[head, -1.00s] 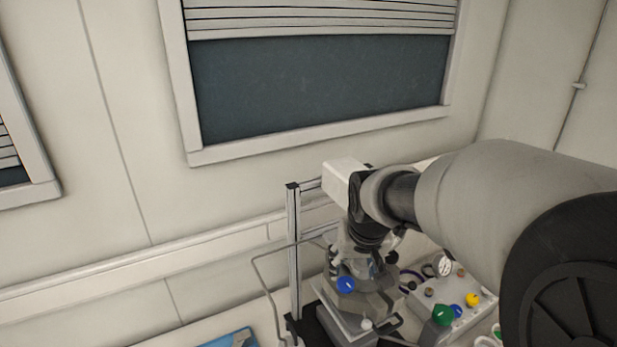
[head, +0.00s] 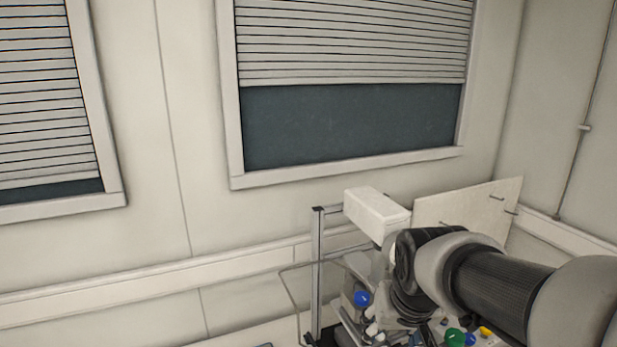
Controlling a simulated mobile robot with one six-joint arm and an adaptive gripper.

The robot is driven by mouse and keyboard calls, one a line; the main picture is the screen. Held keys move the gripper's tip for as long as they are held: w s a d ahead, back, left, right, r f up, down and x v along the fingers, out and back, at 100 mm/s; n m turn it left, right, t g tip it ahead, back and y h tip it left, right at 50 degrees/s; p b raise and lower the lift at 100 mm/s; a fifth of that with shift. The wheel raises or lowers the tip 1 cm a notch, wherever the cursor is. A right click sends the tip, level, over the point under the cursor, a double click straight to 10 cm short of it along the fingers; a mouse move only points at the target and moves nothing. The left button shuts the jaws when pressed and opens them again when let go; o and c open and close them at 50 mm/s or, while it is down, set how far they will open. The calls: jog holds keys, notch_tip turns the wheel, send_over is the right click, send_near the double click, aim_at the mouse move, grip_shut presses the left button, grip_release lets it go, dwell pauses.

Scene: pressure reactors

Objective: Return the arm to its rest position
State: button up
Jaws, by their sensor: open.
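My arm reaches in from the right side of the head view, low in the picture. My gripper (head: 408,302) is at its end, dark and pointing down, in front of the reactor stand. It is open, but its fingertips are hard to make out against the fittings behind. I see nothing held in it. The reactor stand has a grey upright post (head: 317,270) and a white box-shaped head (head: 376,213). A blue knob (head: 361,298) shows left of the gripper. My arm hides much of the stand's lower right.
A green knob (head: 455,337) and a yellow knob (head: 486,331) show below my arm. A thin bent wire frame (head: 288,290) stands left of the post. A pale panel (head: 488,205) stands behind my arm. The wall has two shuttered windows (head: 350,125); the space left of the stand is open.

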jog(key=s+r+t, duration=0.1)
jog(key=s+r, duration=0.2)
jog(key=s, duration=1.5)
notch_tip(320, 180, down, 15)
jog(key=s+g+b, duration=0.1)
jog(key=s+b, duration=0.1)
jog(key=b, duration=1)
jog(key=shift+n, duration=0.3)
jog(key=shift+w, duration=0.1)
